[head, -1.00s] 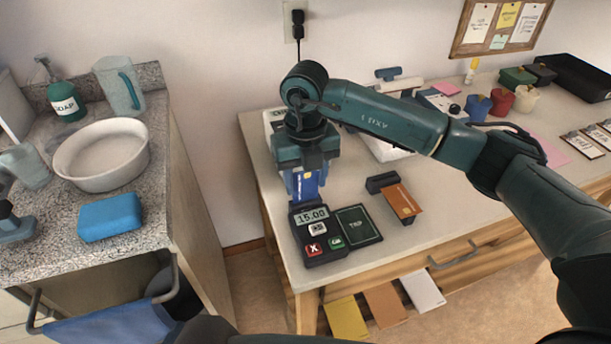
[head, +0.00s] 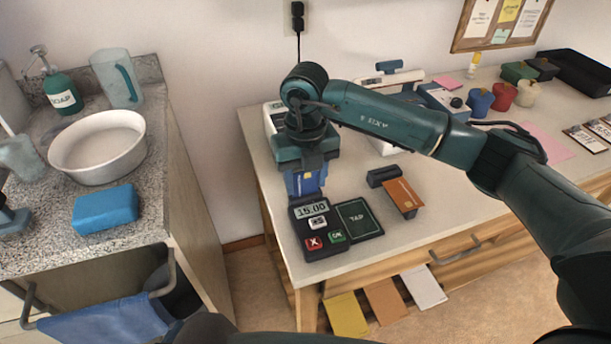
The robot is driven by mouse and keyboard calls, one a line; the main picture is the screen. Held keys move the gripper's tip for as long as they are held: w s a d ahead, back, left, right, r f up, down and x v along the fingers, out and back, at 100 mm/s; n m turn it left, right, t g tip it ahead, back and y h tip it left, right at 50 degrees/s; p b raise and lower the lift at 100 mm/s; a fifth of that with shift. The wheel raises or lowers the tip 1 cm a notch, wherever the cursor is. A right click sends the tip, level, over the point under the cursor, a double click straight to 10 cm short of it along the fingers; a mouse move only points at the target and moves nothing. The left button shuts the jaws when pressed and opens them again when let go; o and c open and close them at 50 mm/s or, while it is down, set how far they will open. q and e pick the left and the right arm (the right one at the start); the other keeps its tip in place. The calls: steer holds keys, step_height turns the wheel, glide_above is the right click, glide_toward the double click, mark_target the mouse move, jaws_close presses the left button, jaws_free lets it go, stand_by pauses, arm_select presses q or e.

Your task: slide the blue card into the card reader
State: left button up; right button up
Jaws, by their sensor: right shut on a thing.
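The blue card (head: 307,184) hangs upright below my right gripper (head: 306,170), which is shut on its upper part. The card reader (head: 318,228) lies on the table's near left part, with a lit screen showing 15.00, keys and a dark TAP pad (head: 359,218) on its right. The card's lower edge is right at the reader's far end, just above the screen. I cannot tell from this view how far the card sits in a slot. My left gripper is not in view.
An orange card (head: 403,194) leans on a dark holder (head: 383,176) right of the reader. A white device (head: 272,116) stands behind the gripper. The sink counter (head: 150,222) with a blue sponge (head: 105,209) lies left, across a floor gap. Table space right of the orange card is clear.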

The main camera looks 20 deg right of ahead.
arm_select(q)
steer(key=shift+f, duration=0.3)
arm_select(e)
steer(key=shift+f, duration=0.4)
steer(key=o, duration=1)
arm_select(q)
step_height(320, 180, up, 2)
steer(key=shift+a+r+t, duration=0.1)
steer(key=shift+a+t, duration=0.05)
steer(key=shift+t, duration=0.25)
arm_select(e)
step_height(320, 180, up, 13)
steer(key=shift+r, duration=0.2)
